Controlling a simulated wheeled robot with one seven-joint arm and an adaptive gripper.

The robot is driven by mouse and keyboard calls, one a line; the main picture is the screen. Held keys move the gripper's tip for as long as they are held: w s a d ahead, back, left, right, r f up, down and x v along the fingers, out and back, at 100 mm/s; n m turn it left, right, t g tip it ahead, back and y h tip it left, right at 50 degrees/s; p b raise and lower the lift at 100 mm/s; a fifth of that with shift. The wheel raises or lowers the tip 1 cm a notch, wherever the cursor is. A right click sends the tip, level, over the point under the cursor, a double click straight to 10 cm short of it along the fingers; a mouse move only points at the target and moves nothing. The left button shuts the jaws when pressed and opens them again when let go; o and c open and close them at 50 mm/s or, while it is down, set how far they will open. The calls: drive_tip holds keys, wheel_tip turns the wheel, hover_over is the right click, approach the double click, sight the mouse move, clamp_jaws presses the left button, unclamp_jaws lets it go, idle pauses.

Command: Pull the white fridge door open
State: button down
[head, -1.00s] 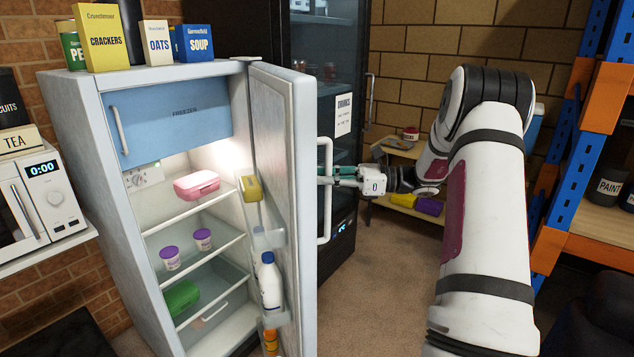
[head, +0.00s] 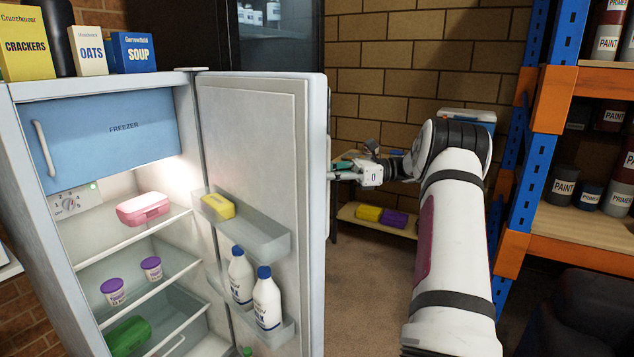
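The white fridge (head: 38,215) stands at the left with its door (head: 265,170) swung wide open, hinged on the right side of the cabinet. The inside of the door faces me, with shelves holding a yellow item and two white bottles. My gripper (head: 340,172) is at the door's free right edge, on the outer side. The door hides the handle and the fingertips, so I cannot tell whether the fingers close on the handle.
A blue and orange shelving rack (head: 546,100) with paint tins stands at the right. A low wooden shelf (head: 388,225) is behind my gripper. A dark glass-fronted cooler (head: 275,45) stands behind the door.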

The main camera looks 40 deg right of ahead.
drive_tip(key=shift+s+d+f, duration=0.1)
drive_tip(key=shift+d+f, duration=0.05)
drive_tip(key=shift+d, duration=0.55)
drive_tip(key=c, duration=1.6)
unclamp_jaws()
drive_tip(key=shift+d, duration=0.1)
drive_tip(key=shift+o, duration=0.2)
drive_tip(key=v, duration=1.2)
drive_tip(key=shift+c, duration=0.4)
